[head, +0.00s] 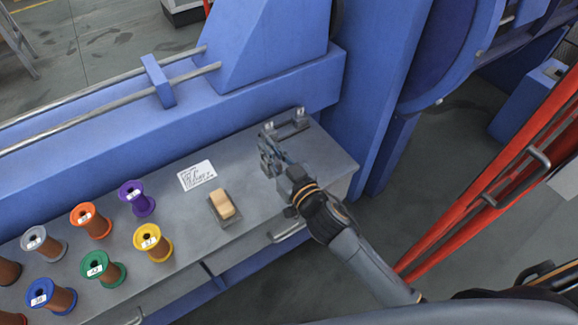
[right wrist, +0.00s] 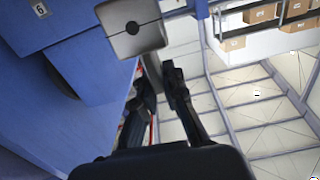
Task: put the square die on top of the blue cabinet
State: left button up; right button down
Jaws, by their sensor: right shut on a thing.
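My right gripper (head: 270,150) is over the right end of the grey bench, beside a small metal fixture. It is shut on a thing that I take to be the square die. In the right wrist view a grey square block with a round dark hole, the square die (right wrist: 146,40), is at the tips of my fingers (right wrist: 157,80). In the head view the die is hard to tell from the fingers. A blue box-shaped unit (head: 519,105) at the far right may be the blue cabinet; its top shows only in part. My left gripper is out of view.
Blue machine housing (head: 280,50) rises behind. A red frame (head: 480,185) slants across the right. Bare floor shows between bench and frame.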

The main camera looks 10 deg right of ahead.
jog(key=shift+w+d+f+b, duration=0.4)
jog(key=shift+w+d+f, duration=0.55)
jog(key=shift+d+f, duration=0.9)
jog(key=shift+w+d+f+b, duration=0.35)
jog(key=shift+w+d+f, duration=0.6)
jog(key=shift+d+f, duration=0.85)
jog(key=shift+w+d+f+b, duration=0.4)
jog(key=shift+w+d+f, duration=0.55)
jog(key=shift+d+f, duration=0.9)
jog(key=shift+a+f, duration=0.35)
jog(key=shift+f, duration=0.15)
jog(key=c, duration=1.5)
grip_release()
jog(key=shift+s, duration=0.1)
jog(key=shift+o, duration=0.4)
